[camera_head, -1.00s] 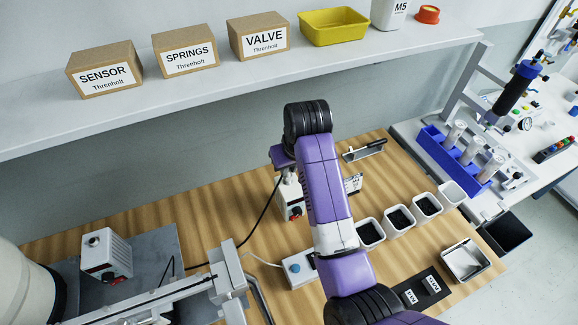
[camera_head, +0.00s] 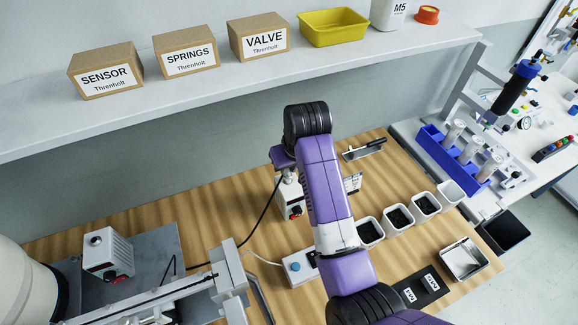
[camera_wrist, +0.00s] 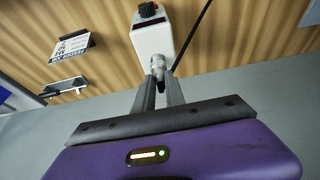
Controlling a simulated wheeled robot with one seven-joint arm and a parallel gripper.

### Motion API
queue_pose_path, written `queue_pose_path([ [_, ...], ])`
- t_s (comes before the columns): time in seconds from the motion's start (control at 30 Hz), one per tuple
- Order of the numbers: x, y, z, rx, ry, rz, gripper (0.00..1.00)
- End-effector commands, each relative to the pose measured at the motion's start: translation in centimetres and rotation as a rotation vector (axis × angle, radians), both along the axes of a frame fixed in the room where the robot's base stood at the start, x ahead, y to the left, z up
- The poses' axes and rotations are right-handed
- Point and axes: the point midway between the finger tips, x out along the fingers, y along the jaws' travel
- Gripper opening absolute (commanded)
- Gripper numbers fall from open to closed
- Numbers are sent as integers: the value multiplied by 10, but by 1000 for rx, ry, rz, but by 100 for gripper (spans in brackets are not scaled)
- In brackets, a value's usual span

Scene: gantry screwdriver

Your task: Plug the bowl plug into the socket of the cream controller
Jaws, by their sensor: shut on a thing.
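A pale, cream-white controller box with a red switch and dark knob stands on the wooden bench behind my arm in the head view (camera_head: 291,206). The wrist view shows the controller (camera_wrist: 152,36) just beyond my fingertips. My gripper (camera_wrist: 160,78) is shut on the bowl plug, whose silvery connector (camera_wrist: 157,63) meets the controller's near end. I cannot tell whether it is fully seated in the socket, which is hidden. A black cable (camera_head: 262,214) runs from there down left across the bench.
A similar white box (camera_head: 107,255) stands on a grey plate at left, near metal rails (camera_head: 150,300). A blue-button box (camera_head: 299,267) and small bins (camera_head: 398,218) flank my arm. The shelf (camera_head: 230,85) with cartons overhangs behind. A sign (camera_wrist: 72,46) stands near the controller.

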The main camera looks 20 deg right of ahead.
Motion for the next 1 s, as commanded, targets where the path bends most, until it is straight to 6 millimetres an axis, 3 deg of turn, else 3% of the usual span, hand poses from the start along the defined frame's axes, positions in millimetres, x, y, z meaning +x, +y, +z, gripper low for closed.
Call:
queue_pose_path([
  [0.87, 0, 0, -8, 0, 0, 0, 0],
  [0.9, 0, 0, -8, 0, 0, 0, 19],
  [1.0, 0, 0, -8, 0, 1, 0, 38],
])
